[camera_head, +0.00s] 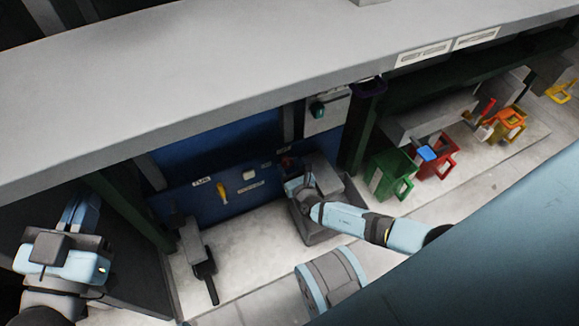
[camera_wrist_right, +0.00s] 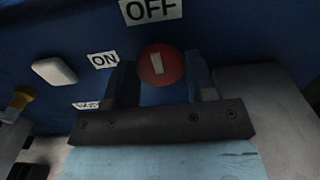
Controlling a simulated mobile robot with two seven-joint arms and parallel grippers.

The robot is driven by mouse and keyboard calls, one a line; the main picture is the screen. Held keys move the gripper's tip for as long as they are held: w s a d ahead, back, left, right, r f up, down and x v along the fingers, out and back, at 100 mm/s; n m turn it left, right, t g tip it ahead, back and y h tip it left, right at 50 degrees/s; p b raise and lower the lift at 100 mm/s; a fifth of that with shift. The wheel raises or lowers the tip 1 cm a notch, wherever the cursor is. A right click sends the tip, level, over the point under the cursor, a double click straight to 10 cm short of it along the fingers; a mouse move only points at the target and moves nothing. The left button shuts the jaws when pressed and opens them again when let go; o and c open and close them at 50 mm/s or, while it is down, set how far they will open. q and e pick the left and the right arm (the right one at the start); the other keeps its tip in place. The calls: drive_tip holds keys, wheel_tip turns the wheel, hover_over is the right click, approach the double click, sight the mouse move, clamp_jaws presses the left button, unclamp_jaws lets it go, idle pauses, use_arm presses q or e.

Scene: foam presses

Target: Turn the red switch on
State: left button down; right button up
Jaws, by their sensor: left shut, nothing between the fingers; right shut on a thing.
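The red switch (camera_wrist_right: 161,65) is a round red knob with a white mark on the blue panel (camera_wrist_right: 235,35). The "OFF" label (camera_wrist_right: 152,10) is above it and the "ON" label (camera_wrist_right: 102,60) is to its left in the right wrist view. The white mark stands nearly upright, towards "OFF". My right gripper (camera_wrist_right: 160,80) is shut on the knob, one finger on each side. In the head view, my right gripper (camera_head: 288,172) largely hides the switch at the panel. My left gripper (camera_head: 80,208) is shut and empty at the far left, away from the panel.
A white button (camera_wrist_right: 54,72) and a yellow handle (camera_head: 222,192) are on the panel left of the switch. A grey beam (camera_head: 200,75) crosses above. A grey box (camera_head: 335,185) stands below my right gripper. Green (camera_head: 392,175) and red (camera_head: 437,160) frames stand to the right.

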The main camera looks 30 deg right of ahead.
drive_tip(key=n, duration=0.4)
drive_tip(key=shift+p, duration=0.35)
drive_tip(key=n, duration=0.2)
drive_tip(key=shift+n+p, duration=0.3)
drive_tip(key=shift+n, duration=0.1)
drive_tip(key=n, duration=0.2)
drive_tip(key=shift+r+n+p, duration=0.1)
drive_tip(key=shift+n+p, duration=0.3)
drive_tip(key=n+p, duration=0.1)
drive_tip(key=n, duration=0.4)
drive_tip(key=shift+p, duration=0.35)
drive_tip(key=shift+n, duration=0.7)
use_arm(q)
drive_tip(key=shift+s+d+f+n+g+y+p, duration=0.25)
drive_tip(key=shift+s+d+n+g, duration=0.25)
drive_tip(key=shift+n, duration=0.3)
drive_tip(key=shift+s+d+f+n+g+y+p, duration=0.2)
drive_tip(key=shift+s+n+g+y, duration=0.1)
drive_tip(key=shift+s+n, duration=0.4)
use_arm(e)
drive_tip(key=shift+n, duration=0.9)
use_arm(q)
drive_tip(key=shift+w, duration=0.2)
drive_tip(key=shift+r, duration=0.1)
